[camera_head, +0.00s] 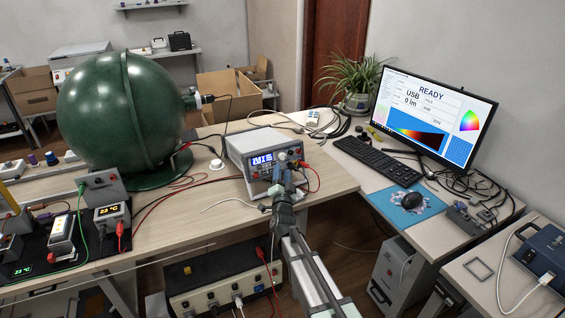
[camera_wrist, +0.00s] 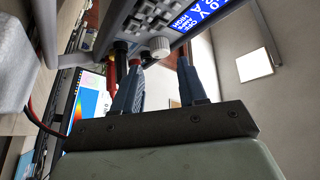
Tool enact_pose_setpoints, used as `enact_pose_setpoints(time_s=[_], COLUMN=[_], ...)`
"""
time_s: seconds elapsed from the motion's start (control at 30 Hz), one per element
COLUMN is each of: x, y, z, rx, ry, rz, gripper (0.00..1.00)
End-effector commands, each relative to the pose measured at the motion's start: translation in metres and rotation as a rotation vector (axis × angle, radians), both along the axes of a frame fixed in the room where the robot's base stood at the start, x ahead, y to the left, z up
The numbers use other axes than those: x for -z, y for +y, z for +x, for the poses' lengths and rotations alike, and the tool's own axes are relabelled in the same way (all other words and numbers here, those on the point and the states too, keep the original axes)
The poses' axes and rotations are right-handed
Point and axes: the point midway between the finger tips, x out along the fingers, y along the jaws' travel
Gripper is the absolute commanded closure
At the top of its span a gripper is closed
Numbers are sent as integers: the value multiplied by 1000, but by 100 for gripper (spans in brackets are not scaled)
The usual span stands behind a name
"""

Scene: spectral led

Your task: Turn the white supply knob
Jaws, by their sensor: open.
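The white supply knob (camera_wrist: 159,47) shows in the wrist view on the front panel of the power supply (camera_wrist: 140,22), beside its lit blue display. In the head view the power supply (camera_head: 250,148) stands on the wooden bench near its right end, and I cannot make out the knob clearly behind my gripper. My gripper (camera_head: 282,178) is close in front of the panel. In the wrist view my gripper (camera_wrist: 160,62) is open, with its blue-grey fingertips to either side of the knob in the picture. The fingers look empty; contact with the knob cannot be told.
Red and black leads (camera_wrist: 122,52) plug into the panel beside the knob, close to the left finger. A large green sphere (camera_head: 120,110) stands left on the bench. A monitor (camera_head: 432,112), keyboard (camera_head: 378,160) and mouse (camera_head: 411,200) are on the desk at right.

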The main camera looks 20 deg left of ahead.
Motion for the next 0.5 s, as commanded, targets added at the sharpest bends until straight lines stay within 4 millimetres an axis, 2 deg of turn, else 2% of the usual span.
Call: enact_pose_setpoints(time_s=[0.03,0.2,0.5], x=[-3,-9,-16], y=[5,13,20], z=[12,34,52], rx=[1,0,-1], ry=[-2,0,1], rz=[1,0,0], gripper=[58,58,58])
